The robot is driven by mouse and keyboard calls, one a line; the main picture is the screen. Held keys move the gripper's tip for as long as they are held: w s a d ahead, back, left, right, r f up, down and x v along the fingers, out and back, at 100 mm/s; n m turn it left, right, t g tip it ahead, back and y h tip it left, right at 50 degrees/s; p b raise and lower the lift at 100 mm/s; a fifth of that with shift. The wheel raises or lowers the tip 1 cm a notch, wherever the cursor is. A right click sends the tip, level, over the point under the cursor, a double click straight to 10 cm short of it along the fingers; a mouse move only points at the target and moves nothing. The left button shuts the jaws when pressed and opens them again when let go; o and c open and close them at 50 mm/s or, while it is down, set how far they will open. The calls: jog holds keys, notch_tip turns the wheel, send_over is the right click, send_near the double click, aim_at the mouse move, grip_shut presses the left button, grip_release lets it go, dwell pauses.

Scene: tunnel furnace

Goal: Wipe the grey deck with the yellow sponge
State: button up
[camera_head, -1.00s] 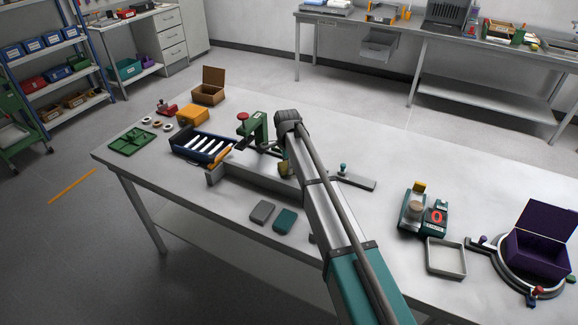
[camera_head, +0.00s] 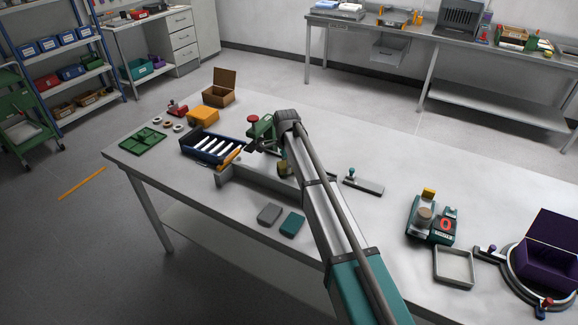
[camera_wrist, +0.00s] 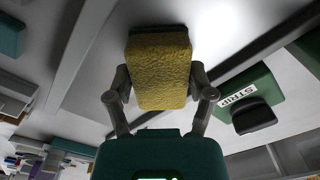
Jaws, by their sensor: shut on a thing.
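The yellow sponge (camera_wrist: 160,65) fills the middle of the wrist view, with a dark green layer along its top edge. My gripper (camera_wrist: 160,88) is shut on it, one finger at each side. In the head view a small yellowish patch of the sponge (camera_head: 283,168) shows beside the end of my arm; my fingers are mostly hidden there. The long grey deck (camera_head: 250,190) lies on the table, partly behind my arm. The sponge is by the deck; I cannot tell whether they touch.
A green device (camera_head: 261,127) with a red knob stands behind the deck; a green block labelled STRIP (camera_wrist: 243,98) is right of the sponge. A blue tray of white rods (camera_head: 209,148) is left. Grey (camera_head: 269,214) and teal (camera_head: 292,224) pads lie in front.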

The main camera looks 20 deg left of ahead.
jog(key=shift+f, duration=0.2)
jog(key=shift+s+d, duration=0.15)
jog(key=shift+d, duration=0.05)
dwell(0.4)
jog(key=shift+d, duration=0.4)
jog(key=shift+c, duration=0.4)
jog(key=shift+s+d+r, duration=0.15)
jog(key=shift+d, duration=1.15)
jog(key=shift+d, duration=0.15)
jog(key=shift+s+d, duration=0.2)
jog(key=shift+d, duration=0.7)
jog(key=shift+s+d, duration=0.15)
jog(key=shift+d, duration=0.75)
jog(key=shift+d, duration=0.15)
